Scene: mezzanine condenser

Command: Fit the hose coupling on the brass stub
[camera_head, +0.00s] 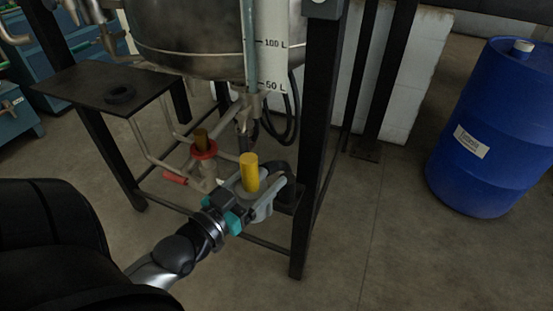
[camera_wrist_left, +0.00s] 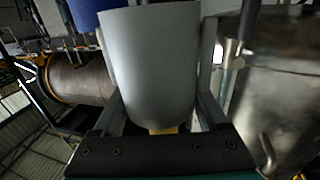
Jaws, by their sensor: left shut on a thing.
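My left gripper (camera_head: 262,190) reaches in from the lower left and is shut on the hose coupling. In the left wrist view the coupling is a wide, smooth grey cylinder (camera_wrist_left: 155,65) between the two fingers, with a bit of yellow beyond it. In the head view a yellow cylinder (camera_head: 249,172) stands up from the grey part at the fingers. The stub and the held coupling look apart. My right gripper is not in view.
A steel tank (camera_head: 200,40) hangs in a black frame; its front leg (camera_head: 309,150) is close right of the gripper. A blue drum (camera_head: 492,130) stands right. Floor between is clear.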

